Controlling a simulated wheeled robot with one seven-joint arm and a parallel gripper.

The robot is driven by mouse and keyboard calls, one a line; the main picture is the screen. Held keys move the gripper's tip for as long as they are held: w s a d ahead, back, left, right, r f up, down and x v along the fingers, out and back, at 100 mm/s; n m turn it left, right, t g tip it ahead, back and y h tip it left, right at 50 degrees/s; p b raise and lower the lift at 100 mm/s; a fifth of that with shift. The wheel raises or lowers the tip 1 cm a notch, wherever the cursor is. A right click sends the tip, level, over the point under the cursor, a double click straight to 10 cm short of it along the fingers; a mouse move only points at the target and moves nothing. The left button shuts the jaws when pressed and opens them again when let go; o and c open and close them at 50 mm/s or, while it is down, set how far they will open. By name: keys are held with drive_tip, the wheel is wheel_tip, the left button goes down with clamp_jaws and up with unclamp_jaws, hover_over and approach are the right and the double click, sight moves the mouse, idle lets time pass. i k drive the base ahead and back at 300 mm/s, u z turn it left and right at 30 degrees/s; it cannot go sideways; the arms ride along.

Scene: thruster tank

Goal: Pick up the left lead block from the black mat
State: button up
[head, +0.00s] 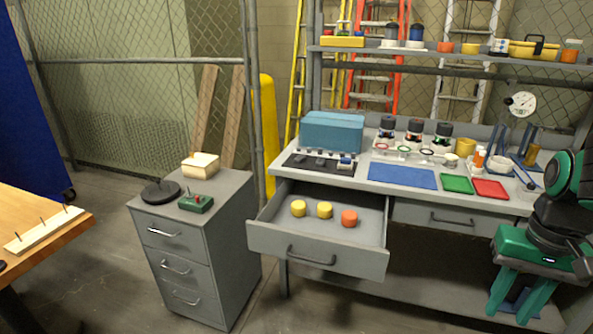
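The black mat (331,172) lies at the left end of the grey workbench top, in front of a blue-teal case. Small dark grey blocks lie on it; the left one (299,158) is near the mat's left part, and another (320,162) is to its right. They are small and dark, so their edges are hard to make out. My gripper (514,300) is at the lower right, in front of the bench and far from the mat. Its two green fingers point down, spread apart, with nothing visibly held.
An open drawer (262,236) with two yellow pucks and an orange one juts out below the mat. A blue-and-white item (346,161) sits at the mat's right end. A blue mat (402,176) and green and red trays lie further right. A grey cabinet (225,236) stands left.

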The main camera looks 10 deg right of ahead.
sight(300, 158)
drive_tip(key=z, duration=0.2)
drive_tip(key=i, duration=1.15)
drive_tip(key=u, duration=0.5)
